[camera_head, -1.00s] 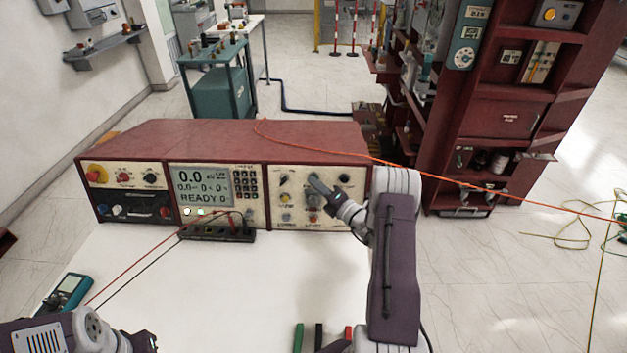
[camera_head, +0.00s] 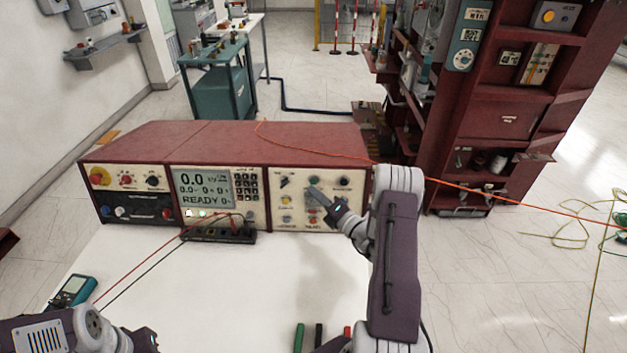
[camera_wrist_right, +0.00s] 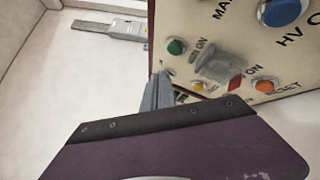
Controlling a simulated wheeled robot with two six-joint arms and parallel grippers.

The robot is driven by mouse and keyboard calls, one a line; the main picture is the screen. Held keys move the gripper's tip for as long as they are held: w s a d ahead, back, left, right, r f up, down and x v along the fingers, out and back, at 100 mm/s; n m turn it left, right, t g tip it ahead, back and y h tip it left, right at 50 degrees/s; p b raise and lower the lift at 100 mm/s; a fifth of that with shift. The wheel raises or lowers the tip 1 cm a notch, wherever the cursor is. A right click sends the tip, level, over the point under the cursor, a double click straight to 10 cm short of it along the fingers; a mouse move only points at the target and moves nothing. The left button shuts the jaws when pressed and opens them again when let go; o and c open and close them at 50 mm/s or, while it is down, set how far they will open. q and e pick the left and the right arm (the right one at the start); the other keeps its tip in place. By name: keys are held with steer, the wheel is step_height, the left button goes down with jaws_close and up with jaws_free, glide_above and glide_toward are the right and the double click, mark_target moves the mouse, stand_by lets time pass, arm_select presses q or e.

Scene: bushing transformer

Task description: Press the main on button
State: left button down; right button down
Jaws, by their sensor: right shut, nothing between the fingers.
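The main on button seems to be the green button (camera_wrist_right: 176,46) on the cream control panel in the right wrist view. Its label is only partly readable. In the head view a green button (camera_head: 313,180) sits in the top row of the panel's right section. My right gripper (camera_head: 315,191) is shut and empty, its fingertips in front of the panel just below that button. In the right wrist view the fingers (camera_wrist_right: 157,94) point at the panel's edge area below the green button; I cannot tell whether they touch. My left arm shows at the bottom left, its fingers out of frame.
Yellow (camera_wrist_right: 198,87), orange (camera_wrist_right: 265,86) and blue (camera_wrist_right: 283,11) buttons are close by on the panel. A display (camera_head: 204,188) reads READY. Red and black leads cross the white table (camera_head: 240,285). An orange cable (camera_head: 450,181) passes behind my right arm.

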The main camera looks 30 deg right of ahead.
steer(key=shift+s+a+r+p, duration=0.2)
steer(key=shift+s+a, duration=0.15)
steer(key=shift+s, duration=0.15)
steer(key=shift+s+a+r+p, duration=0.15)
steer(key=shift+s+a, duration=0.15)
steer(key=shift+s, duration=0.2)
stand_by(0.7)
